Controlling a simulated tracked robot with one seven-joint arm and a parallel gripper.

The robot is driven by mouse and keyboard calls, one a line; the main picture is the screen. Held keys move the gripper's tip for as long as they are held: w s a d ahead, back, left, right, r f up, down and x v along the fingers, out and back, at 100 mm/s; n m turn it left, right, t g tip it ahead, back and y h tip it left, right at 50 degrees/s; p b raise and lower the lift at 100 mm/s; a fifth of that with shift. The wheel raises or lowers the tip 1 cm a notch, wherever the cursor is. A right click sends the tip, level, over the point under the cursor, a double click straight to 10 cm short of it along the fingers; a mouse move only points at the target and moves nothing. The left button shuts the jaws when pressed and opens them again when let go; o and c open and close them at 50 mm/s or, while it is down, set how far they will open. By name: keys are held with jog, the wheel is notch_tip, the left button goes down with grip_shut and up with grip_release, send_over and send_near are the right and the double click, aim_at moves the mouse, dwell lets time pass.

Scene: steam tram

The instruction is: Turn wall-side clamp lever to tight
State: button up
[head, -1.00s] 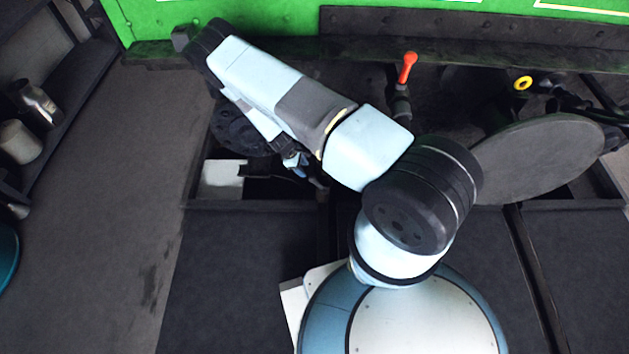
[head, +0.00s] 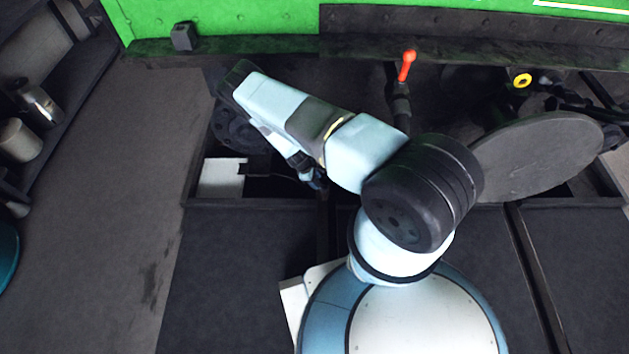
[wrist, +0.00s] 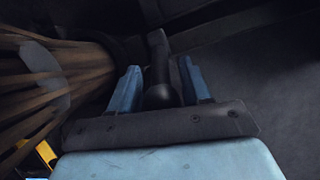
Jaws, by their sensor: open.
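My gripper (wrist: 160,88) shows in the wrist view with its two light blue fingers apart. A dark lever-like handle with a rounded end (wrist: 158,95) lies between the fingers, seemingly the clamp lever. The picture is too dark to tell whether either finger touches it, or whether it stands at tight. In the head view my arm covers this area, so the lever cannot be made out there.
A bundle of brown strips (wrist: 50,80) is close on the left in the wrist view. In the head view a red-handled lever (head: 407,66), a yellow ring (head: 522,81) and a round grey plate (head: 540,158) are right of my arm. A green wall (head: 250,18) runs behind.

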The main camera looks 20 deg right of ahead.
jog(key=shift+c, duration=0.5)
grip_shut()
